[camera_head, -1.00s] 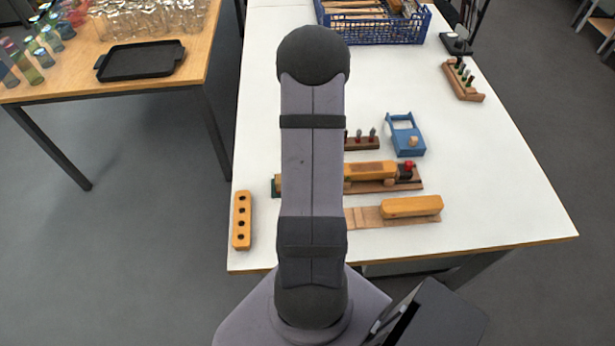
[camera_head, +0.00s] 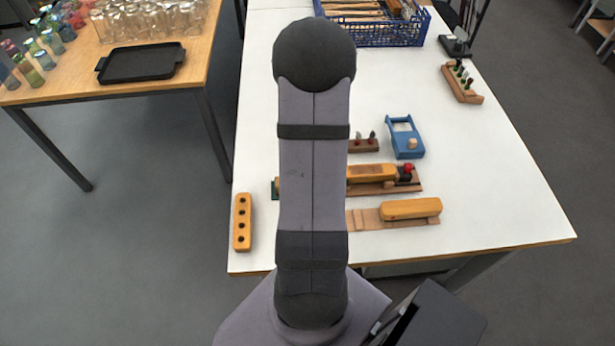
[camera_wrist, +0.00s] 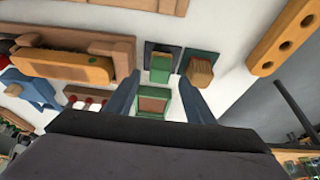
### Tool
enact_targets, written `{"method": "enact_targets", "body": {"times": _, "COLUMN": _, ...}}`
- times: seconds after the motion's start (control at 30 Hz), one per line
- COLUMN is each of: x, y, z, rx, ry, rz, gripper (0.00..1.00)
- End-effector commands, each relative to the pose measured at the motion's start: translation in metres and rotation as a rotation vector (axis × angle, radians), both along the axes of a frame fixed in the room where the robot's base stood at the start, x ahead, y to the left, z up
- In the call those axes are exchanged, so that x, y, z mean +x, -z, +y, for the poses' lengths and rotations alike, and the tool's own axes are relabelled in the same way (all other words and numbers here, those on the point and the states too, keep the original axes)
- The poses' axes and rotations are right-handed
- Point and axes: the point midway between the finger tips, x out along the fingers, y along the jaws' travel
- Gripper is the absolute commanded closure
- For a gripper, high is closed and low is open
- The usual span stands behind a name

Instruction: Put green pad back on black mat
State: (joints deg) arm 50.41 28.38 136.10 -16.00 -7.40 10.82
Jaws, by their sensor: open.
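In the wrist view, a green pad (camera_wrist: 160,71) with a paler edge appears between the two fingertips of my gripper (camera_wrist: 160,80). The gripper is open, with one finger on each side of the pad in the picture and a visible gap to each. A black mat (camera_wrist: 152,47) shows just beyond the pad, which seems to overlap its near edge; I cannot tell whether they touch. A green-rimmed tray with a brown inside (camera_wrist: 153,103) lies nearer, between the fingers. In the head view, my arm hides the gripper and the pad.
A yellow block with holes (camera_head: 242,222) stands left of my arm.

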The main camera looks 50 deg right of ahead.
Motion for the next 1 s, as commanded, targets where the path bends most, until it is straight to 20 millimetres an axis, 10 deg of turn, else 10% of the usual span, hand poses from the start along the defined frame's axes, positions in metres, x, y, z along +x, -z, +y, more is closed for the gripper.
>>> {"method": "enact_targets", "body": {"times": 0.3, "x": -0.015, "y": -0.055, "z": 0.015, "rx": -0.001, "ry": 0.000, "rz": 0.001, "gripper": 0.51}}
{"method": "enact_targets", "body": {"times": 1.0, "x": -0.010, "y": -0.075, "z": 0.038, "rx": 0.002, "ry": -0.056, "rz": 0.031, "gripper": 0.51}}
